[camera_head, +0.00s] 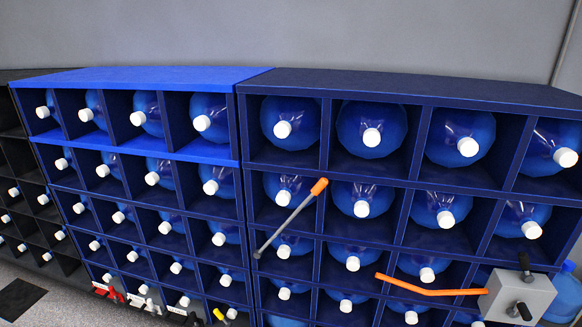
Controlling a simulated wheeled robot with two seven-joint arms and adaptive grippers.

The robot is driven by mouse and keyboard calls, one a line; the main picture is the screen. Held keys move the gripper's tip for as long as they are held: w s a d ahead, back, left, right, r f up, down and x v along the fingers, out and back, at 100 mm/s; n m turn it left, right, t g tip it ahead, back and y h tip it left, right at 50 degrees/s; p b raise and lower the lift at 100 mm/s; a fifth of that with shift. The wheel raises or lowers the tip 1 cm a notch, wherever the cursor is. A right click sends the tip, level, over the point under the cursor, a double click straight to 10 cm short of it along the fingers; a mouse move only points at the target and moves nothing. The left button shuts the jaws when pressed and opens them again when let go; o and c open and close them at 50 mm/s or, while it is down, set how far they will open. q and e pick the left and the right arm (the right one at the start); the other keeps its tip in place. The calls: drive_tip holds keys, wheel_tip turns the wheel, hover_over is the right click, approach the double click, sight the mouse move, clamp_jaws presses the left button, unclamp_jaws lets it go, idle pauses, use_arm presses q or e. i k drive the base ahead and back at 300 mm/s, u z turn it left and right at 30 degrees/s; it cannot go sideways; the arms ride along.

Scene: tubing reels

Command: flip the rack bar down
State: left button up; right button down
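Two bars show in front of the dark blue rack (415,92). A thin grey bar (285,226) with an orange tip slants from lower left up to the right, its orange end at the top. An orange bar (435,291) with a slight bend runs roughly level to the left from a grey box (518,296) with black knobs at the lower right. I cannot tell which of the two is the rack bar. Neither of my grippers is in view.
Blue jugs (372,128) with white caps fill the rack cells. A bright blue rack section (150,77) stands to the left, with a black rack (10,130) beyond it. Small red, white, black and yellow items (143,300) sit low in front. Grey floor (75,300) shows at lower left.

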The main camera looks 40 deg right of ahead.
sight(323, 183)
drive_tip(key=z, duration=0.4)
drive_tip(key=i, duration=0.95)
drive_tip(key=z, duration=0.35)
